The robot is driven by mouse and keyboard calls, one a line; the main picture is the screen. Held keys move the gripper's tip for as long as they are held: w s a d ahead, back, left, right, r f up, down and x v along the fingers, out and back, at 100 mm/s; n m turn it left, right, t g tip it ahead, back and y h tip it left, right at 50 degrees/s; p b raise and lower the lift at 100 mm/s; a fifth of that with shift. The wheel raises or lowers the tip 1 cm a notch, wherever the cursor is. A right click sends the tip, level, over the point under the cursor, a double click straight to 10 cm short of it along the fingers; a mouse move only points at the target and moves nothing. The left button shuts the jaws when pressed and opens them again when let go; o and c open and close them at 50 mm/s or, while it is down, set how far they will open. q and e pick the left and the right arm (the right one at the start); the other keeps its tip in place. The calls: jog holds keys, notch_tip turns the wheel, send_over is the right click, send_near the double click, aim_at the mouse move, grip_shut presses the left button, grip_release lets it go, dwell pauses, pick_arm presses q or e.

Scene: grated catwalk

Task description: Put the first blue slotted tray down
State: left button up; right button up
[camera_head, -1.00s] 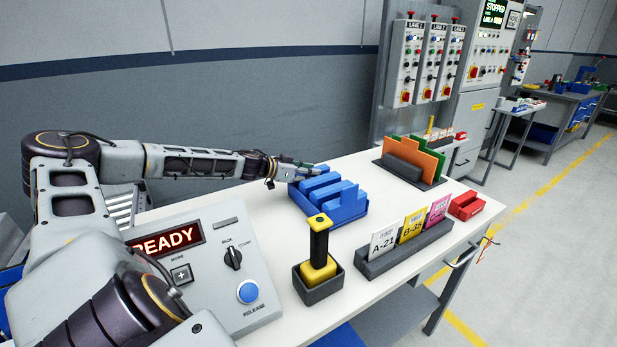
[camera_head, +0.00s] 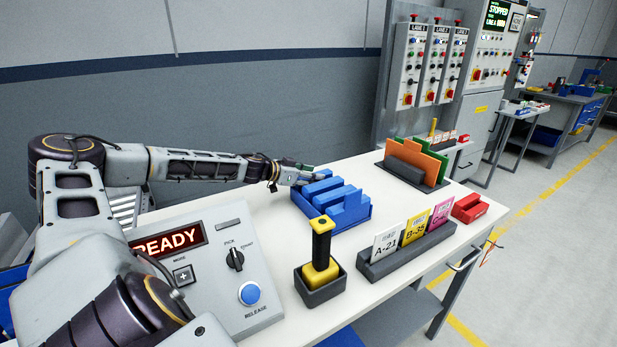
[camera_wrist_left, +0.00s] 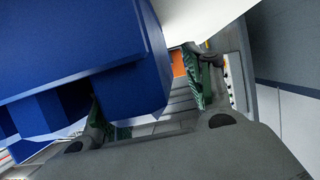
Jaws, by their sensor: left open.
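The blue slotted tray (camera_head: 350,213) sits on the white table in the head view, with raised blue ridges and slots across it. My left gripper (camera_head: 312,174) is at its far left end. In the left wrist view the tray (camera_wrist_left: 85,60) fills the upper left, close to the camera. My left gripper (camera_wrist_left: 152,108) is open there, with green-padded fingers apart. One finger is next to the tray's edge and partly hidden; I cannot tell if it touches. My right gripper is not in view.
A control box (camera_head: 215,262) stands at the front left.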

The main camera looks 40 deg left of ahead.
pick_arm(q)
jog(key=shift+s+r, duration=0.1)
jog(key=shift+r, duration=0.05)
jog(key=shift+s+a+r, duration=0.1)
jog(key=shift+s+r, duration=0.05)
jog(key=shift+s, duration=0.1)
jog(key=shift+b+v, duration=0.3)
jog(key=shift+v, duration=5.3)
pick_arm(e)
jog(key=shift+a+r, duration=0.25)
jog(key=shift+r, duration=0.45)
